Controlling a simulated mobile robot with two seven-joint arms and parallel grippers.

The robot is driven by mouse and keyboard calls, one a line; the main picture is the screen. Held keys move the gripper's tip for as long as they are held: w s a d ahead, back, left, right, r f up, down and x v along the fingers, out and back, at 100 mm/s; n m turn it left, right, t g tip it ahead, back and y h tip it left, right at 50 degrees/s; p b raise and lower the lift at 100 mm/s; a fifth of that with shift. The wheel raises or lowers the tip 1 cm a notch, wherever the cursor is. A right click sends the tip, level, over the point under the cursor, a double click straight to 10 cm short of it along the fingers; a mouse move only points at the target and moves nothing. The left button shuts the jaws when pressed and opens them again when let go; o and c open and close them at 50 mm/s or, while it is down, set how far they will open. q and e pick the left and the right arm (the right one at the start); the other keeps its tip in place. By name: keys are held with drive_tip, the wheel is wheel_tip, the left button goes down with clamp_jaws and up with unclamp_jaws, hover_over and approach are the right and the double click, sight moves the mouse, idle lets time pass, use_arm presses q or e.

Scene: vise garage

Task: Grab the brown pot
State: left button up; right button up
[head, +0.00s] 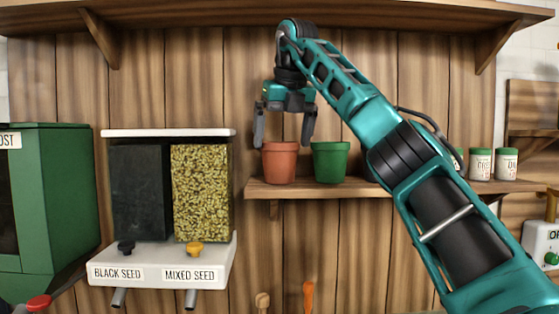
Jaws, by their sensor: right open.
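The brown pot (280,164), a terracotta-coloured flowerpot, stands upright on a small wooden wall shelf (400,187), near the shelf's left end. My right gripper (284,142) points down over the pot with its fingers spread. Its left finger shows just left of the pot's rim and its right finger just right of it, with the tips near rim height. I cannot tell whether the fingers touch the pot. My left gripper is not in view.
A green pot (330,163) stands close beside the brown pot on its right. A seed dispenser (165,262) is to the left, with a green cabinet (70,200) beyond it. White jars (481,164) stand further right. A long shelf (200,14) runs above.

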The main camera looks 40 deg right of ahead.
sight(278, 155)
drive_tip(key=x, duration=0.5)
drive_tip(key=shift+w, duration=0.2)
drive_tip(key=shift+a, duration=0.1)
drive_tip(key=shift+c, duration=0.3)
drive_tip(key=c, duration=0.7)
drive_tip(key=shift+o, duration=0.2)
drive_tip(key=shift+r, duration=0.1)
